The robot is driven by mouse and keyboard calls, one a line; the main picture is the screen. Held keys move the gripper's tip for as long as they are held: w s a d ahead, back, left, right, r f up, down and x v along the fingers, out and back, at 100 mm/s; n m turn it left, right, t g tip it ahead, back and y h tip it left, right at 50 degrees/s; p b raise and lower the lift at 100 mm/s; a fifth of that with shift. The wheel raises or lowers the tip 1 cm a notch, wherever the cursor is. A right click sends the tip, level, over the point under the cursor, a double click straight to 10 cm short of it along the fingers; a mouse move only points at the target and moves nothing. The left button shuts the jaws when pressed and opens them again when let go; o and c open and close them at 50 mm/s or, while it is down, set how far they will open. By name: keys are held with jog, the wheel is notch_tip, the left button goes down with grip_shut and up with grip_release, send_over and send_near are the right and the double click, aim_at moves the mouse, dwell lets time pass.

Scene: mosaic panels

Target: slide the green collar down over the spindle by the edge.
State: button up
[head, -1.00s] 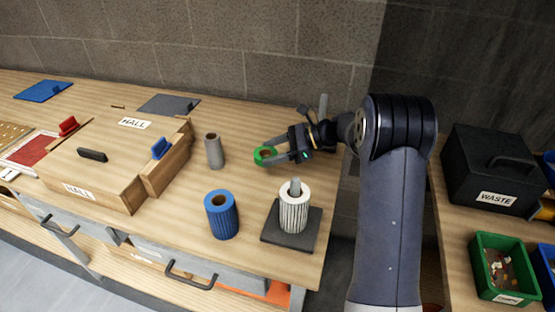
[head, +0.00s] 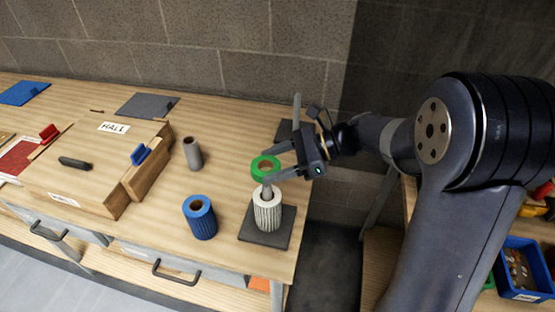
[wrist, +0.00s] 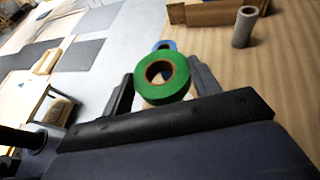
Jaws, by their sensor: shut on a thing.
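The green collar (head: 265,163) is a short ring with a brown-lined hole. My gripper (head: 266,169) is shut on it, one finger on each side. In the wrist view the collar (wrist: 169,93) sits between the fingers with its hole facing the camera. A grey spindle (head: 267,191) stands upright on a dark square base (head: 250,233) near the table's front right edge. A white ribbed sleeve (head: 267,213) is around it, leaving its tip exposed. In the head view the collar appears just above the spindle tip; I cannot tell whether they line up. The spindle is hidden in the wrist view.
A blue ribbed cylinder (head: 201,219) stands left of the spindle. A grey cylinder (head: 193,155) stands further back. Another grey post (head: 297,110) rises behind my gripper by a dark plate (head: 284,131). A wooden box (head: 92,172) is at left.

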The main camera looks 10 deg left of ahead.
jog(key=b, duration=0.6)
send_over(275, 195)
jog(key=shift+f, duration=3.15)
jog(key=shift+f+b, duration=0.45)
jog(key=shift+f, duration=0.7)
jog(key=o, duration=1.1)
jog(key=b+v, duration=0.1)
jog(key=v, duration=1)
jog(key=shift+s, duration=0.1)
